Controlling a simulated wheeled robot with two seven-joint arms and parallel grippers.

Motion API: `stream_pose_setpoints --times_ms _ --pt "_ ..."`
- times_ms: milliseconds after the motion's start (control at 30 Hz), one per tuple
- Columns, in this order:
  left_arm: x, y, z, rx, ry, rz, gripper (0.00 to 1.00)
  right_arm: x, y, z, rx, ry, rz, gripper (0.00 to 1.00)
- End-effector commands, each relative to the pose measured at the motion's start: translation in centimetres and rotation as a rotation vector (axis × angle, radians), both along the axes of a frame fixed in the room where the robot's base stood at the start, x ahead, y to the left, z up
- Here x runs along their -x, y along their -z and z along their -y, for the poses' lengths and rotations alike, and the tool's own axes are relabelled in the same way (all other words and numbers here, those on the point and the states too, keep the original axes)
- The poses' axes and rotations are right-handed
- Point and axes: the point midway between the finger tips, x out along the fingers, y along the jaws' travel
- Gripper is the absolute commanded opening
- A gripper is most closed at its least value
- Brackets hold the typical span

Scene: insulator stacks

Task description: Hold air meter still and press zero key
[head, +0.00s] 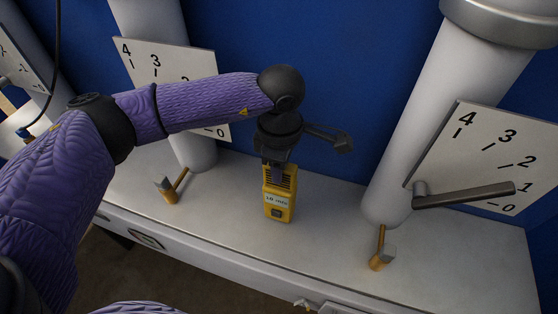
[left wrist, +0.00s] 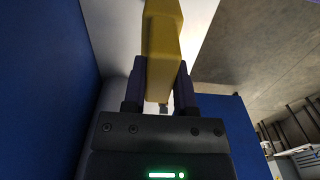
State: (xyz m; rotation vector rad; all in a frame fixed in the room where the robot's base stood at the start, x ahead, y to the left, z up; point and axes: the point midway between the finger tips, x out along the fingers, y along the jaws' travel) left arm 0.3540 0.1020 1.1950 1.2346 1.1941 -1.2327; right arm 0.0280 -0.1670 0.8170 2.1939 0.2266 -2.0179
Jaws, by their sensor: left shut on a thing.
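The yellow air meter (head: 279,203) stands upright on the grey bench in the head view. Its front has a pale display with small, hard-to-read text and a dark key (head: 277,213) low down. My left gripper (head: 279,172) comes down from above and is shut on the upper part of the meter. In the left wrist view the yellow body (left wrist: 160,45) sits between the two dark fingers (left wrist: 158,85). The meter's key face cannot be made out there. My right gripper is not in view.
The grey bench (head: 320,240) is clear around the meter. White pipes (head: 432,110) with numbered boards (head: 490,150) stand on both sides, the right one with a grey lever (head: 465,195). Brass-stemmed fittings (head: 381,250) stand near the pipe feet. A blue wall (head: 335,60) is behind.

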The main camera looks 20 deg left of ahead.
Motion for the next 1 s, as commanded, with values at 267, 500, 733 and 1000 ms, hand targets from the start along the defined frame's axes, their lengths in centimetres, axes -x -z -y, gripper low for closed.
stream_pose_setpoints --times_ms 267,500,733,1000 --pt "0.0 1.4 0.0 0.001 0.001 0.001 0.00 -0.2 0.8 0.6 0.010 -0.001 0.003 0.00" --pt "0.0 1.4 0.0 0.001 0.002 0.001 0.00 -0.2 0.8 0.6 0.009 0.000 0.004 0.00" --pt "0.0 1.4 0.0 0.001 0.002 0.000 0.00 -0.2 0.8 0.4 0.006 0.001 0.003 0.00" --pt "0.0 1.4 0.0 0.001 0.002 0.001 0.00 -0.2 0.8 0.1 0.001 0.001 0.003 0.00"
